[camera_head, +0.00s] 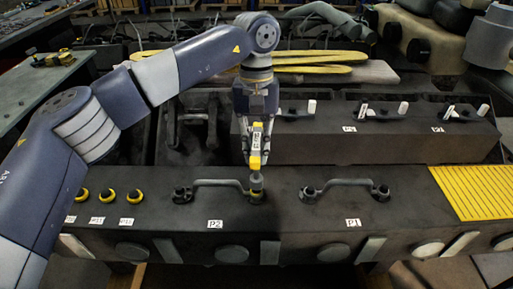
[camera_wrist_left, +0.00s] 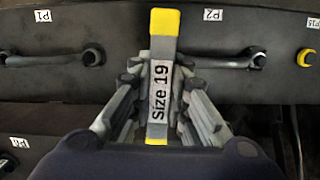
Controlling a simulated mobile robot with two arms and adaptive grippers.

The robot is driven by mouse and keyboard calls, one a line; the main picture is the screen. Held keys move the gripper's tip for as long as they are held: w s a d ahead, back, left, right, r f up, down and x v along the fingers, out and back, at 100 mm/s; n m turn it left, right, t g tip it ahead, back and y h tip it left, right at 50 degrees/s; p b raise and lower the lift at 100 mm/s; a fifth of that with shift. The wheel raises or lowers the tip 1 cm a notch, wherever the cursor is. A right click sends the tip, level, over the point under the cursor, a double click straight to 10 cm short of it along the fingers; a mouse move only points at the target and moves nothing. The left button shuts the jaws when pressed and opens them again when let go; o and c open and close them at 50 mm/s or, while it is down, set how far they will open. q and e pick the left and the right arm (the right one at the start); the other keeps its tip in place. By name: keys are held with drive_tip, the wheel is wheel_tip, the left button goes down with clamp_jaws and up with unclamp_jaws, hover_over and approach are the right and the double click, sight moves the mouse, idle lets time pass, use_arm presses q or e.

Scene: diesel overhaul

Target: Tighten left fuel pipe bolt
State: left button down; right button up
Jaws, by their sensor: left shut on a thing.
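My left gripper (camera_head: 254,125) reaches in from the left and is shut on a tool with yellow ends and a grey body, the wrench (camera_head: 256,143). In the left wrist view, the wrench (camera_wrist_left: 160,85) is clamped between the fingers (camera_wrist_left: 160,110) and reads "Size 19". It points down at the right end of the P2 fuel pipe (camera_head: 217,183). An olive-yellow cylindrical piece (camera_head: 256,181) sits over that end's bolt; I cannot tell whether it touches the wrench. The P2 pipe's left bolt (camera_head: 181,195) is bare. My right gripper is not in view.
The P1 fuel pipe (camera_head: 346,185) lies to the right on the same dark engine block (camera_head: 285,232). Several yellow-ringed knobs (camera_head: 134,196) stand at the left. A yellow ribbed plate (camera_head: 468,192) is at the right. A raised dark block (camera_head: 390,145) stands behind.

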use_arm(q)
drive_tip(key=n+b, duration=0.1)
drive_tip(key=n, duration=0.3)
drive_tip(key=shift+h, duration=0.4)
drive_tip(key=n+b, duration=0.1)
drive_tip(key=n, duration=0.2)
drive_tip(key=shift+n+b, duration=0.3)
drive_tip(key=shift+n, duration=0.1)
drive_tip(key=n+t+b, duration=0.1)
drive_tip(key=n+b, duration=0.1)
drive_tip(key=n, duration=0.2)
drive_tip(key=shift+h, duration=0.4)
drive_tip(key=n+b, duration=0.1)
drive_tip(key=n, duration=0.3)
drive_tip(key=shift+w+t+b, duration=0.1)
drive_tip(key=shift+t+b, duration=0.2)
drive_tip(key=n+b, duration=0.2)
drive_tip(key=n, duration=0.2)
drive_tip(key=shift+t, duration=0.3)
drive_tip(key=n+b, duration=0.2)
drive_tip(key=n, duration=0.2)
drive_tip(key=shift+t, duration=0.3)
drive_tip(key=n+b, duration=0.1)
drive_tip(key=n, duration=0.2)
drive_tip(key=shift+n, duration=0.4)
drive_tip(key=shift+w+n+t+y+b, duration=0.1)
drive_tip(key=shift+n+t+y+b, duration=0.25)
drive_tip(key=shift+n+b, duration=0.8)
drive_tip(key=shift+n+p, duration=0.35)
drive_tip(key=shift+p, duration=0.05)
